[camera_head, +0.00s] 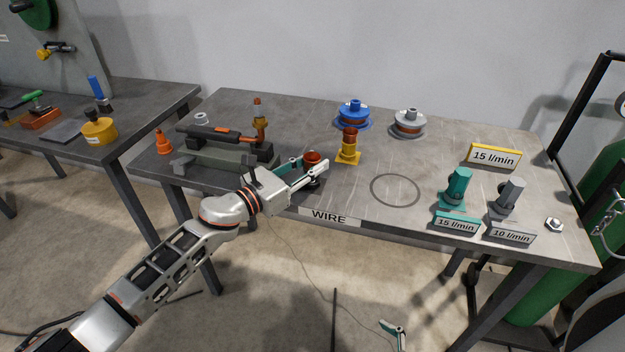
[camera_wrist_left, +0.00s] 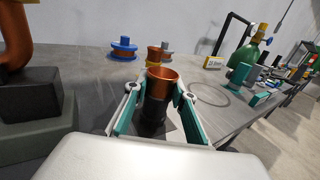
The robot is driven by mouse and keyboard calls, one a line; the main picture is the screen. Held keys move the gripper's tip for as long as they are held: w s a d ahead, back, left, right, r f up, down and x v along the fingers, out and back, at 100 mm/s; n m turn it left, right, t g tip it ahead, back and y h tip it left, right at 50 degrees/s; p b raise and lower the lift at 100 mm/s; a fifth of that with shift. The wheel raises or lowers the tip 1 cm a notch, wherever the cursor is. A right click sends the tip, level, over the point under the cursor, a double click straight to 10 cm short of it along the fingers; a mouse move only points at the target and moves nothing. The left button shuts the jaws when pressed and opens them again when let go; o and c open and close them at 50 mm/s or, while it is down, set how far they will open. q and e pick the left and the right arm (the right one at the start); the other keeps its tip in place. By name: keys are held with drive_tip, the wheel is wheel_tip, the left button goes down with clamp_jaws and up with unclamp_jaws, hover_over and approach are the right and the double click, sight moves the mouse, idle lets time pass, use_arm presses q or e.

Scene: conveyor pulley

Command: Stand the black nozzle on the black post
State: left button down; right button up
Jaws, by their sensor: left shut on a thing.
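My left gripper (camera_head: 315,172) is shut on an upright cup-like piece with a black body and a copper-coloured top (camera_wrist_left: 161,75), which I take to be the black nozzle. Its round copper top (camera_head: 312,157) shows between the fingers in the head view. The teal-lined fingers of my left gripper (camera_wrist_left: 160,108) press on both sides of it in the wrist view. A dark part (camera_head: 313,184) shows just under the fingers, near the table's front edge. I cannot tell whether it is the black post or the nozzle's foot, or whether they touch. My right gripper (camera_head: 394,334) shows only partly at the bottom.
A yellow stand (camera_head: 348,157) with a copper-coloured top is right behind my left gripper. The torch rack (camera_head: 222,153) stands left. Blue (camera_head: 354,114) and grey (camera_head: 408,123) spools are at the back. Green (camera_head: 457,188) and grey (camera_head: 507,198) fittings stand right. The ringed spot (camera_head: 395,205) is clear.

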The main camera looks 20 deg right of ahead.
use_arm(q)
drive_tip(key=c, duration=1.6)
unclamp_jaws()
drive_tip(key=shift+f, duration=0.1)
drive_tip(key=o, duration=0.4)
drive_tip(key=shift+o, duration=0.4)
drive_tip(key=o, duration=1.1)
